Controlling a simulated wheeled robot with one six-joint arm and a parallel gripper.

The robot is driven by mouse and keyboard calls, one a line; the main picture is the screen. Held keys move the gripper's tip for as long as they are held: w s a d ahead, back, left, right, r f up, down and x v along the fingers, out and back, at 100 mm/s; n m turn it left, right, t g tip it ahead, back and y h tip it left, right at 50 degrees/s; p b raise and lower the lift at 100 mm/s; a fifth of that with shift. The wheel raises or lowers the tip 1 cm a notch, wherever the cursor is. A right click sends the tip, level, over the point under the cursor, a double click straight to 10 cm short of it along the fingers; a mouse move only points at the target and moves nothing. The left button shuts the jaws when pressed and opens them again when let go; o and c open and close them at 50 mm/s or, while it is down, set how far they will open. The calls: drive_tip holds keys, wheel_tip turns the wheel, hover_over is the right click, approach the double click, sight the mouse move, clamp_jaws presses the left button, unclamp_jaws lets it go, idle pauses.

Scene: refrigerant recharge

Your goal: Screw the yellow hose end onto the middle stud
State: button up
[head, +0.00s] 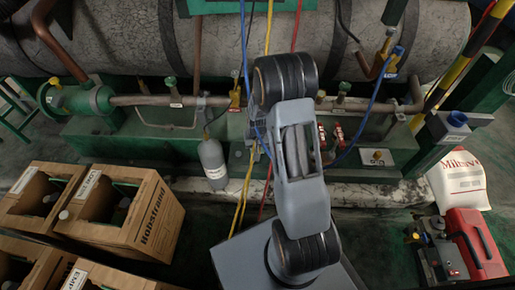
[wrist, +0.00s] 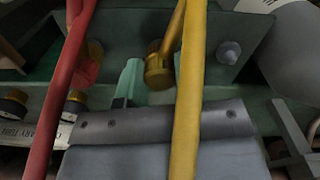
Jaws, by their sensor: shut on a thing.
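In the wrist view my gripper (wrist: 156,88) reaches up from the grey housing at the bottom. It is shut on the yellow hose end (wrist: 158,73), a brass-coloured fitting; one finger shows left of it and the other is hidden. The yellow hose (wrist: 188,120) rises from the fitting and crosses close before the camera. The green stud plate (wrist: 200,70) lies behind. The middle stud (wrist: 154,46) is mostly covered by the fitting and hose; I cannot tell whether they touch. In the head view my arm hides the gripper and the studs.
A red hose (wrist: 62,100) runs at the left of the wrist view, and a bare grey stud (wrist: 228,52) is at the right. In the head view a grey cylinder (head: 212,160) stands left of my arm.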

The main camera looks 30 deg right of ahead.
drive_tip(key=m, duration=0.3)
drive_tip(key=shift+m, duration=0.3)
drive_tip(key=shift+m+p, duration=0.4)
drive_tip(key=shift+m, duration=0.4)
drive_tip(key=shift+f+m, duration=0.1)
drive_tip(key=shift+m, duration=0.9)
